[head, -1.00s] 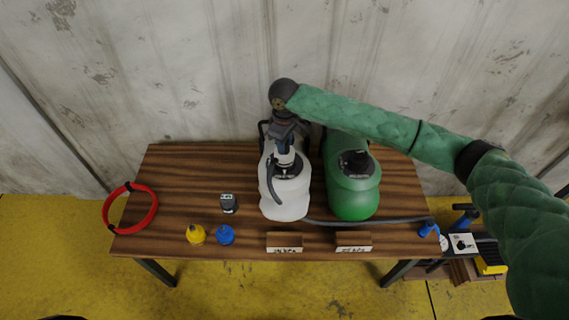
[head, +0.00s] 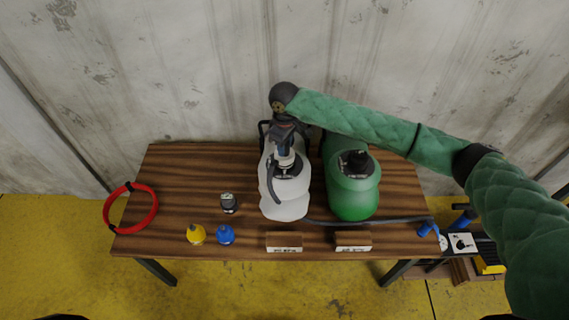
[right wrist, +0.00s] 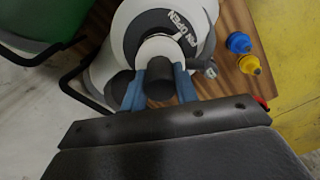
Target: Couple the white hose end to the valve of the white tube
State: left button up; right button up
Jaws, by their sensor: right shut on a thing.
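The white tube (head: 284,203) stands on the wooden table beside the green one, with its valve (head: 291,169) on top. My right gripper (head: 285,150) is above this valve, pointing down. In the right wrist view its blue fingers (right wrist: 160,88) are shut on a dark cylinder with a white collar (right wrist: 160,50), which I take for the white hose end. The collar is in line with the valve, inside a ring lettered "OPEN". I cannot tell whether it is fully seated. A dark hose (head: 270,182) curves down over the tube. My left gripper is not in view.
The green tube (head: 352,202) stands close on the right. Two labelled blocks (head: 284,242) (head: 353,241) are at the front edge. A wall stands behind.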

jog(key=shift+f, duration=0.8)
dwell(0.4)
jog(key=shift+r+m+p, duration=0.15)
jog(key=shift+m+p, duration=0.15)
jog(key=shift+p, duration=0.15)
jog(key=shift+m+p, duration=0.8)
jog(key=shift+p, duration=0.15)
jog(key=shift+m+p, duration=0.7)
jog(key=shift+p, duration=0.1)
